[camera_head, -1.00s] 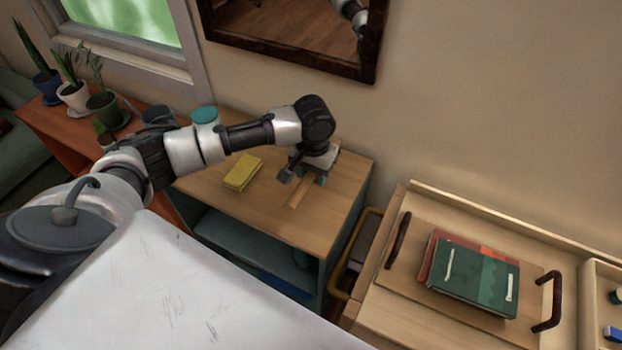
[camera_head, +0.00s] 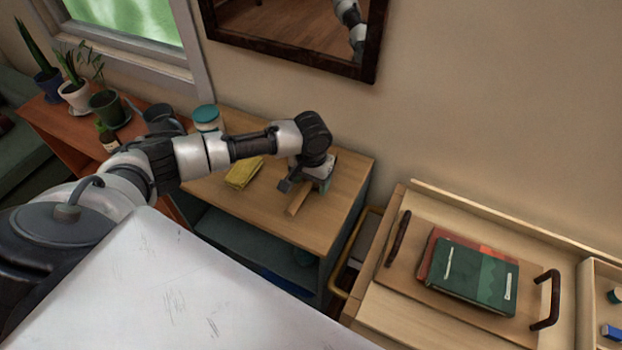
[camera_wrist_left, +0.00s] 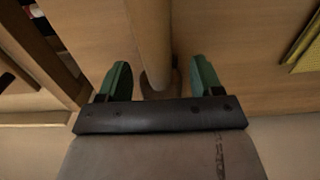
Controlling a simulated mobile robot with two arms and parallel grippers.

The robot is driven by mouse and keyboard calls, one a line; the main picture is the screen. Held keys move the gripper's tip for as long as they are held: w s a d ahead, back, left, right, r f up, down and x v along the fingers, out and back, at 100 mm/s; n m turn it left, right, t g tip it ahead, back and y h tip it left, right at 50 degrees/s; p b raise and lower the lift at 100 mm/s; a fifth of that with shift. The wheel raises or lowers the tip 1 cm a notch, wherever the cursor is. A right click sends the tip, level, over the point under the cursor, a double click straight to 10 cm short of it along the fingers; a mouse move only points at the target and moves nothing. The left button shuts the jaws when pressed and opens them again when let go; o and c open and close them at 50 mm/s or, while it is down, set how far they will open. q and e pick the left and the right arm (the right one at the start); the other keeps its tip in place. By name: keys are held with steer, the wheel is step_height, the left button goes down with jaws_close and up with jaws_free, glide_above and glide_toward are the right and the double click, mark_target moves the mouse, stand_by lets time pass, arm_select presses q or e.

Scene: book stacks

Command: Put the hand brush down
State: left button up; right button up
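The hand brush (camera_head: 298,199) shows as a light wooden handle over the top of the low wooden cabinet (camera_head: 262,215). Its far end is hidden under my left gripper (camera_head: 306,183). In the left wrist view, the brush handle (camera_wrist_left: 150,40) runs between the two green fingertips of the left gripper (camera_wrist_left: 161,80). The fingers are apart, with a gap showing on each side of the handle. The handle appears to lie on or very close to the wooden top. My right gripper is in neither view.
A yellow cloth or sponge (camera_head: 243,172) and a teal-lidded jar (camera_head: 207,118) stand on the cabinet top. Potted plants (camera_head: 106,105) are at left. At right, a wooden tray (camera_head: 400,270) holds books (camera_head: 474,274). The cabinet's front right corner is clear.

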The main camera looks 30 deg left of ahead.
arm_select(q)
step_height(320, 180, up, 12)
steer(key=shift+r+b, duration=0.2)
steer(key=shift+b, duration=0.15)
stand_by(0.4)
steer(key=shift+f, duration=0.1)
